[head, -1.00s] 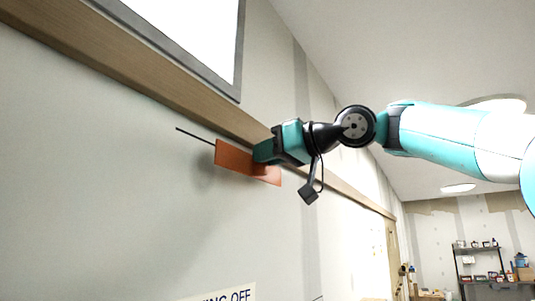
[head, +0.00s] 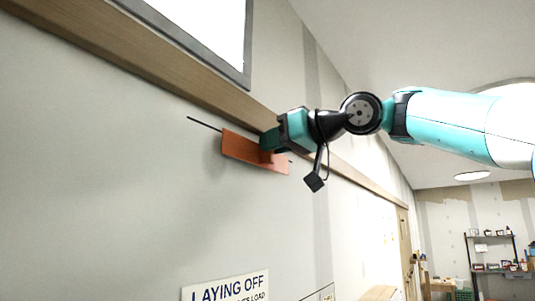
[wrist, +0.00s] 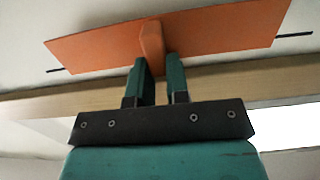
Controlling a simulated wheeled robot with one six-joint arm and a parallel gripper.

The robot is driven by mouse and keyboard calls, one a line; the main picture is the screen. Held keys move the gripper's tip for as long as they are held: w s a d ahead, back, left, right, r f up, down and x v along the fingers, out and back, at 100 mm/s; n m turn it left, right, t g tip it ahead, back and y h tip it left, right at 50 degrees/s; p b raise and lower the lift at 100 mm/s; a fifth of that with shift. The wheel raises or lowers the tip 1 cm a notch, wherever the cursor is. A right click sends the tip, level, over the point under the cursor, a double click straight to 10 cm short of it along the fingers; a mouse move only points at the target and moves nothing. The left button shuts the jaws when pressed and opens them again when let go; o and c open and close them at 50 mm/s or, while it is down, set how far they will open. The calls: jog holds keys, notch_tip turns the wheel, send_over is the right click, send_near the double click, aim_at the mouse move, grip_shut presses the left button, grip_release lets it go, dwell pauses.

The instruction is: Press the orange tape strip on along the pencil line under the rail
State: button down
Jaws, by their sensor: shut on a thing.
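The orange tape strip (head: 242,148) is a flat panel with a raised tab (wrist: 151,45) in its middle. My gripper (wrist: 160,68) is shut on that tab, one finger on each side. The strip is in front of the wall, below the wooden rail (head: 150,72). The dark pencil line (head: 204,123) shows past the strip's left end in the head view, with a short bit past its right end. Both ends of the line also show in the wrist view (wrist: 295,35). The strip hides the line's middle. A soft shadow lies beside it; I cannot tell whether it touches the wall.
A grey-framed window or bright panel (head: 247,55) is above the rail. A sign reading "LAYING OFF" (head: 228,289) is lower on the wall. Shelves (head: 491,252) stand far off at right.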

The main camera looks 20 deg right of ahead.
jog(key=shift+x, duration=0.95)
dwell(0.6)
jog(key=c, duration=1)
grip_release()
jog(key=shift+w, duration=0.1)
